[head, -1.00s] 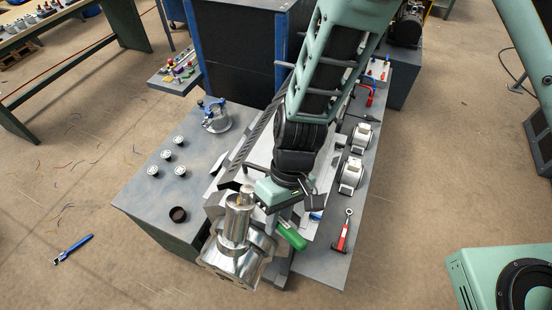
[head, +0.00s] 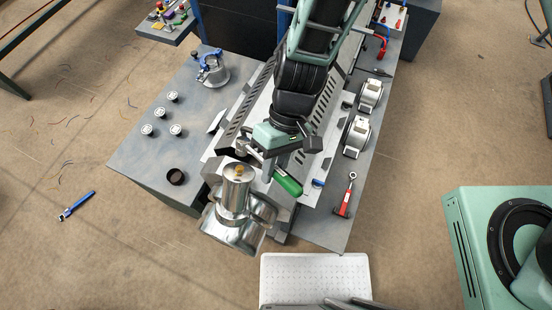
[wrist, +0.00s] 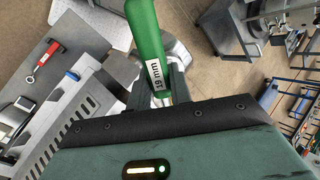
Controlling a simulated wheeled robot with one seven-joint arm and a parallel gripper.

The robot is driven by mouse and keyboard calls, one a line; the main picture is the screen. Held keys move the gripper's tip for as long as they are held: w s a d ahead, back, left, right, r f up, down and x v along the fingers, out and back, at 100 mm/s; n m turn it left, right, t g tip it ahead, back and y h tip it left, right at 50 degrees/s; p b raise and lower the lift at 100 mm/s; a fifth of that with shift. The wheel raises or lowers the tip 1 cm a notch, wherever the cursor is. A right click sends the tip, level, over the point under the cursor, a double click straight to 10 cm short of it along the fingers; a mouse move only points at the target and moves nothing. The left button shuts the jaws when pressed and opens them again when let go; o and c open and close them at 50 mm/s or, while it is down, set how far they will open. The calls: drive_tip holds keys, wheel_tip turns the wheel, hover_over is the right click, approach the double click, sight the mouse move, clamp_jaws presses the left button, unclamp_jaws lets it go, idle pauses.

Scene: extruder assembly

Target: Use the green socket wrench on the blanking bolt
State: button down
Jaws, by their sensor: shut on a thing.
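My gripper (head: 269,168) is shut on the green socket wrench, whose green handle (head: 288,183) sticks out to the lower right of the fingers. The wrench's silver socket end (head: 243,147) shows on the gripper's other side, above and behind the cylinder top and apart from it. In the wrist view the green handle (wrist: 147,38) carries a white label in millimetres and rises from between the fingers. A small brass-coloured piece (head: 239,170), which looks like the blanking bolt, sits on top of the shiny metal cylinder (head: 236,192) at the extruder's front end.
A red-handled wrench (head: 344,196) lies on the grey bench (head: 320,228) at right, near two white units (head: 357,136). A black ring (head: 176,176) and several small round parts lie on the left bench. A perforated white plate (head: 315,280) is at the bottom.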

drive_tip(key=shift+b+x, duration=0.6)
drive_tip(key=shift+x, duration=0.6)
drive_tip(key=shift+s+d+r, duration=0.1)
drive_tip(key=shift+s+d, duration=0.05)
drive_tip(key=shift+b+x, duration=1.25)
drive_tip(key=shift+b, duration=0.1)
idle(0.4)
